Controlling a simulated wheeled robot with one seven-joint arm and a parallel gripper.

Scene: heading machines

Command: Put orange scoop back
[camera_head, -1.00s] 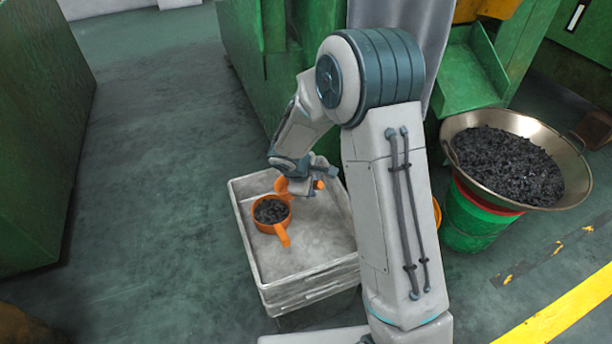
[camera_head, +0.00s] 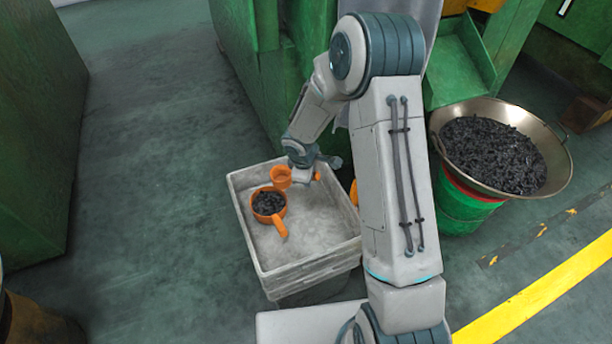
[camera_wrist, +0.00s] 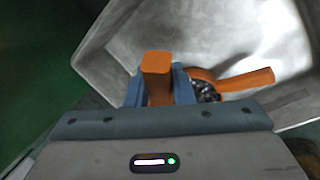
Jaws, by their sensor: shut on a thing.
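My gripper (camera_head: 306,174) is over the far part of a pale grey crate (camera_head: 303,266). It is shut on the handle of an orange scoop (camera_head: 281,178), whose cup shows to the left of the jaws in the head view. In the wrist view the scoop's orange handle (camera_wrist: 157,66) stands between the blue-grey fingers; its cup is hidden there. A second orange scoop (camera_head: 281,229), filled with dark small parts, sits in the crate just in front of the held one. Its handle (camera_wrist: 246,84) shows at the right in the wrist view. I cannot tell whether the held scoop touches the crate.
A wide metal pan (camera_head: 561,167) full of dark parts rests on a green drum (camera_head: 460,208) at the right. Green machines (camera_head: 235,60) stand behind the crate and at the left. The floor (camera_head: 150,200) left of the crate is clear.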

